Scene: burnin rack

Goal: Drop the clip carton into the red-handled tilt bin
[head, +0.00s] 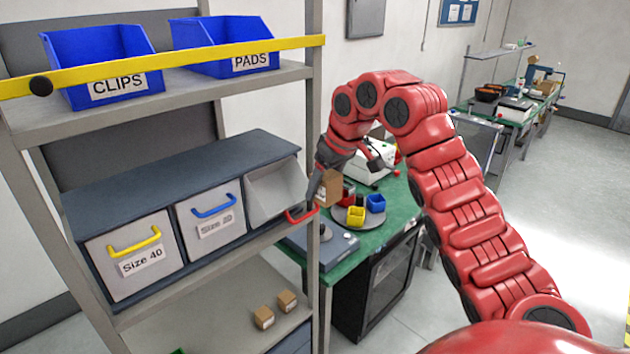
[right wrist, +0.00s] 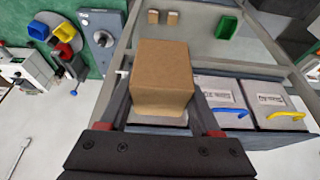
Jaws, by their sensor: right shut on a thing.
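My right gripper (head: 322,182) is shut on a small brown carton (head: 331,187), just right of the rack's front post. In the right wrist view, the carton (right wrist: 161,78) sits between the two fingers. The red-handled tilt bin (head: 276,190) is the rightmost of the three in the grey cabinet. It is tilted open and looks empty, with its red handle (head: 301,215) at the front edge. The carton is to the right of the bin's opening and apart from it in the head view. My left gripper is not in view.
The bins with yellow (head: 134,240) and blue (head: 212,206) handles are shut. A yellow bar (head: 200,62) crosses the upper shelf before blue CLIPS (head: 110,66) and PADS (head: 225,47) bins. Two small cartons (head: 264,317) lie on the lower shelf. A green bench (head: 402,212) stands behind.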

